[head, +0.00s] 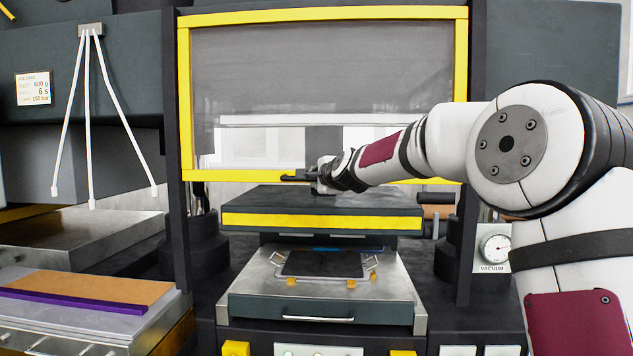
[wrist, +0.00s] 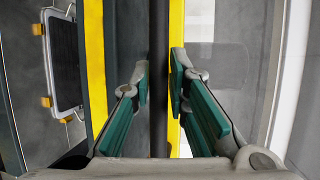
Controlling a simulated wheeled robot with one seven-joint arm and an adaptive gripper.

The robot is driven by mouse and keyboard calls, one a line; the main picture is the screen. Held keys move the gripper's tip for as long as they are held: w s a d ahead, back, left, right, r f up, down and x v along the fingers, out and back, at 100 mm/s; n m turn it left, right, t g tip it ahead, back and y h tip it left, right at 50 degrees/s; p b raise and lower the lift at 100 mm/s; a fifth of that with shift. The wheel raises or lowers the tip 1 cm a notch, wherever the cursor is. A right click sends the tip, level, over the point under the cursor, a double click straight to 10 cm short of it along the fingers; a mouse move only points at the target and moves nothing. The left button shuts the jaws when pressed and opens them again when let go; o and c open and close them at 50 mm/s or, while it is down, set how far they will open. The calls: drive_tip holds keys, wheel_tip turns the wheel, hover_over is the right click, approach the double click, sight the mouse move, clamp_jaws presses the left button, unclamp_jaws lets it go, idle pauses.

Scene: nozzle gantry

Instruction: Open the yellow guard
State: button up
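The yellow guard (head: 240,18) is a yellow frame around a clear panel, standing lowered across the press in the head view. Its lower yellow rail also shows in the wrist view (wrist: 177,20). A dark handle bar (wrist: 158,50) runs alongside that rail. My gripper (wrist: 159,75) has its two green pads on either side of the bar, with almost no gap, and appears shut on it. In the head view my gripper (head: 318,177) is at the middle of the lower rail. The arm hides part of the rail to the right.
Below the guard is a dark platen (head: 400,207) with a yellow front stripe. Under it, a drawer (head: 320,309) bears a dark tray (head: 322,264) with orange clips. A white three-legged frame (head: 90,110) hangs at left. A vacuum gauge (head: 495,247) is at right.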

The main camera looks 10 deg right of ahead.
drive_tip(key=shift+o, duration=0.9)
drive_tip(key=v, duration=1.1)
drive_tip(key=shift+s, duration=0.4)
drive_tip(key=shift+r, duration=0.1)
